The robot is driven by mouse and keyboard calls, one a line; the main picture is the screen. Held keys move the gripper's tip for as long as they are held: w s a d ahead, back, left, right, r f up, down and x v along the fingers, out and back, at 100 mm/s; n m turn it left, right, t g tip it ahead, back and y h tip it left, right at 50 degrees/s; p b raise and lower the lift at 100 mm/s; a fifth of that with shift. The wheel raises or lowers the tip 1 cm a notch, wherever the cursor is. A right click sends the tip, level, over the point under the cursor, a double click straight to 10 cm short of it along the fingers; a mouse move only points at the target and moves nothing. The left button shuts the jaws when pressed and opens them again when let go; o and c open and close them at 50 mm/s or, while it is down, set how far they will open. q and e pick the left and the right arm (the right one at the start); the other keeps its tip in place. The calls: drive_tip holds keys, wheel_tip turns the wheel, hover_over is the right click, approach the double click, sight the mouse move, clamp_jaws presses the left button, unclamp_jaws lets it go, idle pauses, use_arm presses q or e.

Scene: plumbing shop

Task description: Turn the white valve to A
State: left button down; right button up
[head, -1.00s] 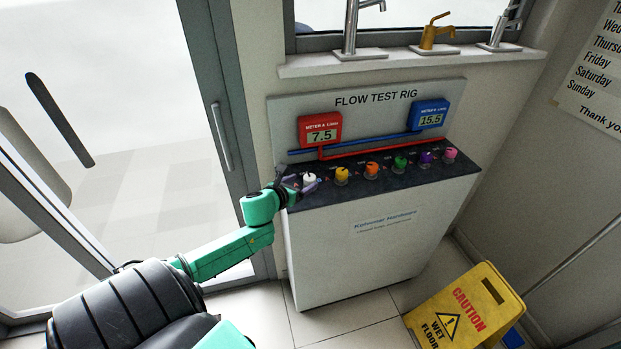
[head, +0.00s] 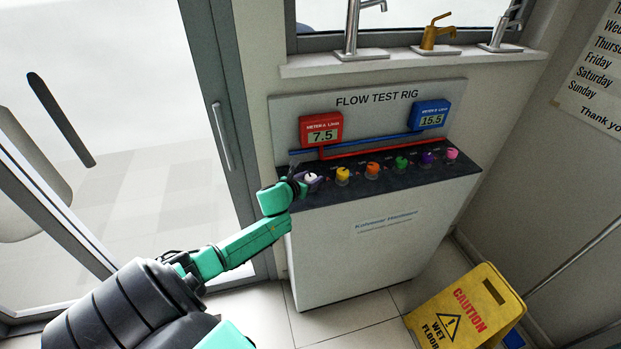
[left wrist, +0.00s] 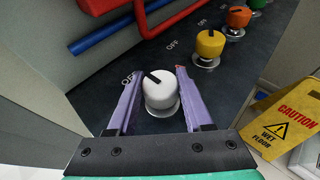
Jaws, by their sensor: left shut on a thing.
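The white valve (left wrist: 160,90) is a round white knob with a black mark on its top, on the dark top of the flow test rig. In the left wrist view the mark points up and left; an OFF label (left wrist: 128,80) is to its left. In the head view the white valve (head: 310,178) is the leftmost of a row of coloured knobs. My left gripper (left wrist: 159,72) has its purple fingers on either side of the white valve, shut on it. It also shows at the rig's left end in the head view (head: 304,181). My right gripper is not in view.
The yellow valve (left wrist: 210,43) stands beside the white one, with other coloured knobs beyond. Red and blue pipes run behind them. The red meter (head: 321,129) reads 7.5 and the blue meter (head: 430,114) 15.5. A yellow caution sign (head: 466,308) stands on the floor at right.

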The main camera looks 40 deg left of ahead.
use_arm(q)
drive_tip(key=shift+n+y, duration=0.4)
drive_tip(key=shift+n+g+y+b, duration=0.3)
drive_tip(key=shift+n+y+b, duration=0.1)
drive_tip(key=shift+n+y, duration=0.6)
drive_tip(key=n+g+y, duration=0.2)
drive_tip(key=n+y, duration=0.1)
drive_tip(key=shift+w+y, duration=0.1)
drive_tip(key=shift+y, duration=0.2)
drive_tip(key=shift+n+g+y, duration=0.7)
drive_tip(key=shift+n+g, duration=0.1)
drive_tip(key=shift+n, duration=0.2)
drive_tip(key=n+g+y+b, duration=0.2)
drive_tip(key=n+g, duration=0.1)
drive_tip(key=shift+b, duration=0.3)
drive_tip(key=shift+n+g+y, duration=0.3)
drive_tip(key=shift+n+g, duration=0.3)
drive_tip(key=shift+g, duration=0.1)
drive_tip(key=shift+b, duration=0.3)
drive_tip(key=shift+c, duration=1.5)
unclamp_jaws()
